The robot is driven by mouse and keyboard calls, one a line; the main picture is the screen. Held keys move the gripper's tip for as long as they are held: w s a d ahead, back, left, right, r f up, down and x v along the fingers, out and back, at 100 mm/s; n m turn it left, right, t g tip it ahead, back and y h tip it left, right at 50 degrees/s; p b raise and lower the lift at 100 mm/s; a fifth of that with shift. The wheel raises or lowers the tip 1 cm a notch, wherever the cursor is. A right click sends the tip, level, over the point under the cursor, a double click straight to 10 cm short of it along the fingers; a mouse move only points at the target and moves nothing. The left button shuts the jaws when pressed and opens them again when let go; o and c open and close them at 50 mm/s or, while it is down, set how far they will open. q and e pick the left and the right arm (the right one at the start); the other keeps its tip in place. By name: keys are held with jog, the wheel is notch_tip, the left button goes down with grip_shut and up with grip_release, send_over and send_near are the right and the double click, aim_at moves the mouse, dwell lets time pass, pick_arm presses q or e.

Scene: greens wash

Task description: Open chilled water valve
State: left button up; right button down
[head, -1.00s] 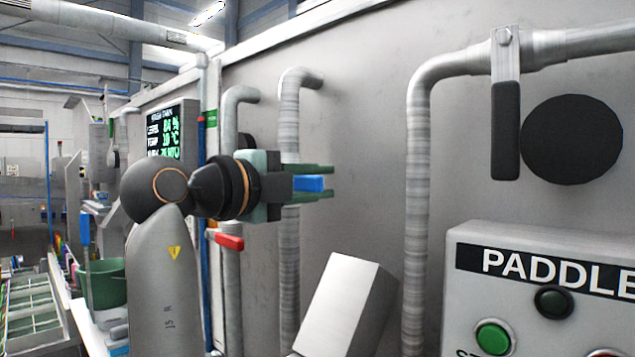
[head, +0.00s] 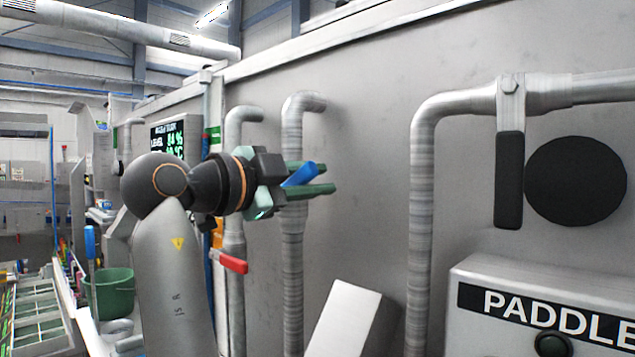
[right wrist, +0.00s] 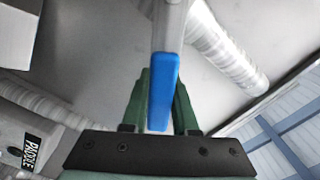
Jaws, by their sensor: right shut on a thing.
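A blue valve handle (head: 300,175) is at a vertical grey pipe (head: 293,250) on the steel wall, tilted up to the right in the head view. My right gripper (head: 328,179) is shut on the blue handle, with its green fingers either side of it. In the right wrist view the blue handle (right wrist: 162,92) lies between the two fingers, its end towards the palm. The valve body is hidden behind my gripper in the head view. My left gripper is not in view.
A red lever (head: 233,262) sits on the neighbouring pipe, below my right gripper. A black handle (head: 509,180) hangs from the right pipe beside a black disc (head: 575,180). A PADDLE control box (head: 470,330) and a pale box (head: 345,315) stand below. A green bucket (head: 110,293) is at left.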

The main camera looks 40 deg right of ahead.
jog(key=shift+w+r+n, duration=0.15)
jog(key=shift+r+n, duration=0.05)
jog(key=shift+n, duration=0.1)
jog(key=c, duration=0.7)
grip_release()
jog(key=a, duration=0.4)
jog(key=a+b, duration=0.1)
jog(key=a, duration=0.3)
jog(key=s+a, duration=0.1)
jog(key=a, duration=0.3)
jog(key=shift+a+b, duration=0.25)
jog(key=shift+b, duration=0.15)
